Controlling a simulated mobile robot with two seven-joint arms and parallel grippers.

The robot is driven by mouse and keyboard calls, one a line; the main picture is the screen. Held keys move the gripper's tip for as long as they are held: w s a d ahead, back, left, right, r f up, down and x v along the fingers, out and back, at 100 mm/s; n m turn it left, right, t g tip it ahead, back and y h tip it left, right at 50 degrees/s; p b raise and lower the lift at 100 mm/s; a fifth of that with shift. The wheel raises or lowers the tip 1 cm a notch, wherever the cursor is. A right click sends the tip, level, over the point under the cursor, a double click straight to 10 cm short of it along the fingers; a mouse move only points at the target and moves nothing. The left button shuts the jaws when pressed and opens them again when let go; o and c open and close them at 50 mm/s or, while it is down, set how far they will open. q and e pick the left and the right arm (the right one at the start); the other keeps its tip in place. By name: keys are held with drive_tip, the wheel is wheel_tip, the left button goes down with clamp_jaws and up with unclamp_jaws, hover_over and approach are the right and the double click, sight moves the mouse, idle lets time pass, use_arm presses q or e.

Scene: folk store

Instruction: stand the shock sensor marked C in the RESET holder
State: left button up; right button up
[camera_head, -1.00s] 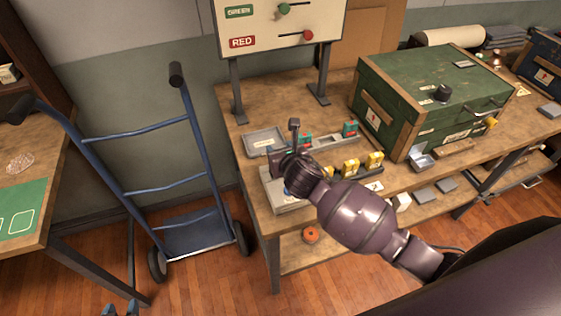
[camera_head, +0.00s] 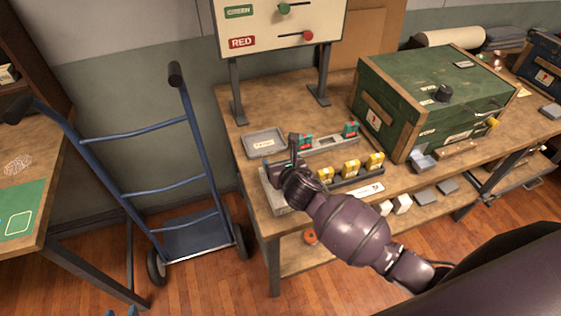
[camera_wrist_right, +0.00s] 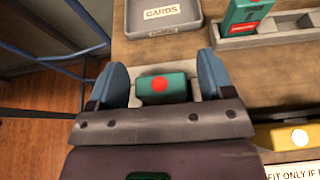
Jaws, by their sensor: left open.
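My right gripper (camera_head: 281,172) is low over the grey block (camera_head: 290,211) at the bench's front left corner. In the right wrist view its blue fingers (camera_wrist_right: 160,68) stand apart on both sides of a teal sensor with a red dot (camera_wrist_right: 160,88), with a small gap at each side. The sensor seems to sit in a pale holder, mostly hidden by the hand. Its letter and the RESET label are not readable. Two teal sensors (camera_head: 306,142) (camera_head: 350,130) stand in the rear grey rack (camera_head: 328,141). My left gripper's open fingertips (camera_head: 122,312) barely show at the bottom edge.
Yellow sensors (camera_head: 350,168) stand in a dark front rack. A grey CARDS tray (camera_head: 264,143) lies behind the right gripper. A green chest (camera_head: 436,88) fills the bench's right part. A blue hand truck (camera_head: 192,160) stands left of the bench.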

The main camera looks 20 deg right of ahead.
drive_tip(key=shift+r, duration=0.1)
drive_tip(key=shift+s+r, duration=0.1)
drive_tip(key=shift+s, duration=0.05)
drive_tip(key=p+v, duration=0.1)
drive_tip(key=v, duration=0.9)
drive_tip(key=shift+s+r, duration=0.1)
drive_tip(key=shift+s, duration=0.2)
drive_tip(key=s+d+f+m, duration=0.3)
drive_tip(key=s+m, duration=0.2)
drive_tip(key=m, duration=0.7)
drive_tip(key=s+d+f+m+g, duration=0.1)
drive_tip(key=s+d+f+m, duration=0.2)
drive_tip(key=s+m, duration=0.3)
drive_tip(key=s+d+f+m, duration=0.3)
drive_tip(key=s+d+m, duration=0.1)
drive_tip(key=m, duration=1.3)
drive_tip(key=shift+s+d+f+m+g+h, duration=0.2)
drive_tip(key=shift+s+f+m+g+h, duration=0.1)
drive_tip(key=shift+s, duration=0.35)
